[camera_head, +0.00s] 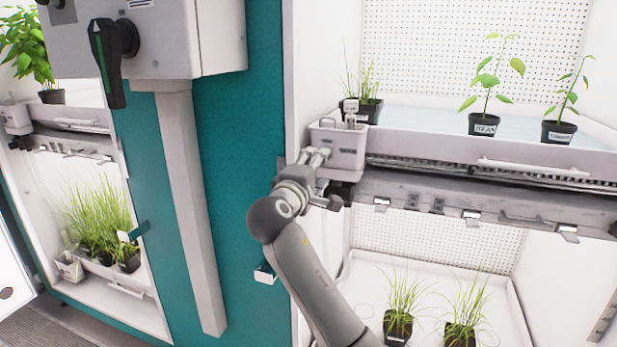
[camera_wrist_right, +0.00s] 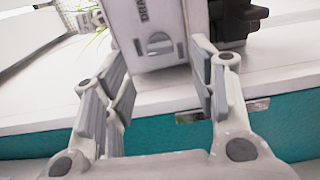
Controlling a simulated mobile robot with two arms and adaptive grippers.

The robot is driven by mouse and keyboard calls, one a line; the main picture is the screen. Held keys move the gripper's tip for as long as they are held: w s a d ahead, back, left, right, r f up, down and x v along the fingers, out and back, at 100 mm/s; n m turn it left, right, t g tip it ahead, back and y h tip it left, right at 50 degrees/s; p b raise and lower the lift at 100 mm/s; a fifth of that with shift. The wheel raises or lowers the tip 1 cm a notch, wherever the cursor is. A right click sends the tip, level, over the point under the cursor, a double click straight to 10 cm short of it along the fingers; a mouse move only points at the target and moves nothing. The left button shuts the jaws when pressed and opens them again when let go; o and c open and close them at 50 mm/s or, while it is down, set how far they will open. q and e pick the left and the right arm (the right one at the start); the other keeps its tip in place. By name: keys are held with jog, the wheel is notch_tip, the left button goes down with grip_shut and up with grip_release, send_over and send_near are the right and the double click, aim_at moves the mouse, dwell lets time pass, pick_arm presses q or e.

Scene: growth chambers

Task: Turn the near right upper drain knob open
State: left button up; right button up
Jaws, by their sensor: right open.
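The near right upper drain box (camera_head: 337,147) is a small pale box at the left end of the upper shelf, with a small grey upright fitting (camera_head: 350,110) on top. My right gripper (camera_head: 316,158) is at the box's left front side. In the right wrist view, the gripper (camera_wrist_right: 158,85) is open, with the white box (camera_wrist_right: 150,35), marked with a drain label and a slot, beyond and partly between its fingers. A black fitting (camera_wrist_right: 238,18) is beside the box, past the right finger. I cannot tell which part is the knob or its setting. My left gripper is out of view.
Potted seedlings (camera_head: 484,122) stand on the upper tray. A shelf rail with clips (camera_head: 470,214) runs below it, above grass pots (camera_head: 398,325). A teal panel (camera_head: 232,130) and a grey control box with a black handle (camera_head: 107,62) are to the left.

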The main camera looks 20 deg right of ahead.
jog(key=v, duration=0.4)
jog(key=shift+s+a, duration=0.25)
jog(key=shift+s, duration=0.1)
